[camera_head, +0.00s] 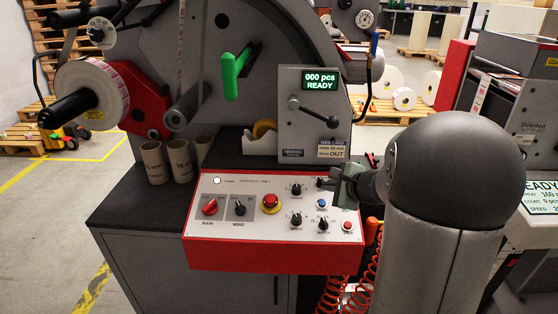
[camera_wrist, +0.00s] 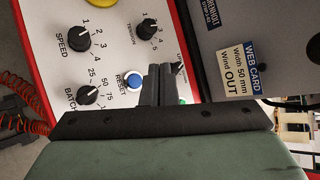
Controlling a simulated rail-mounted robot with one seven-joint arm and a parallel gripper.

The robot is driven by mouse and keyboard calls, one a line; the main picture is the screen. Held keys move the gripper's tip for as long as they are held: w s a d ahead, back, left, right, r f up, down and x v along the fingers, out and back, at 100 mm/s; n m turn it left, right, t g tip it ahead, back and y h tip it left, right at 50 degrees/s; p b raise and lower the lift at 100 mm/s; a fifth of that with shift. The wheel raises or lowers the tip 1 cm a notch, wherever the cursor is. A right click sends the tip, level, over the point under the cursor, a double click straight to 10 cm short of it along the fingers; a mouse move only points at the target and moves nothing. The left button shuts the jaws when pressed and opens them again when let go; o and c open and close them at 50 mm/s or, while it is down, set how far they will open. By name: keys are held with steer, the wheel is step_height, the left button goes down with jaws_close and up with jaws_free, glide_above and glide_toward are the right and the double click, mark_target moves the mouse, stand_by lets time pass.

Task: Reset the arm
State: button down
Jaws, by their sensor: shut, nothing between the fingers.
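My gripper (camera_head: 338,182) is at the right end of the control panel (camera_head: 225,235) in the head view, with my arm coming in from the right. In the wrist view my gripper's fingers (camera_wrist: 160,84) are together with nothing between them. They lie just right of the blue RESET button (camera_wrist: 133,81) in that picture and cover part of the panel near it. I cannot tell whether the fingertips touch the panel. The SPEED knob (camera_wrist: 76,40), BATCH knob (camera_wrist: 88,95) and TENSION knob (camera_wrist: 146,28) show around the button. The display (camera_head: 321,80) reads "000 pcs READY".
A red emergency stop (camera_head: 270,202) sits mid-panel. A grey box with a lever (camera_head: 318,118) and a web card label (camera_wrist: 251,66) stands behind the panel. Cardboard cores (camera_head: 154,162) stand on the cabinet at left. Orange coiled cables (camera_head: 364,285) hang below the panel's right end.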

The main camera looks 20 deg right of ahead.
steer(key=s+a+r+n+g+y+p, duration=0.1)
steer(key=s+a+n+g+y, duration=0.15)
steer(key=s+a+n, duration=0.4)
steer(key=s+a+n+g+y+p, duration=0.1)
steer(key=s+a+n+g, duration=0.25)
steer(key=a, duration=0.65)
steer(key=s+a+f+n+g+h+p, duration=0.1)
steer(key=s+n+g+h, duration=0.3)
steer(key=s+n, duration=0.7)
steer(key=s+h+p, duration=0.1)
steer(key=s+h, duration=0.1)
steer(key=s, duration=0.6)
steer(key=shift+f+n+g, duration=0.35)
steer(key=shift+n+g, duration=0.05)
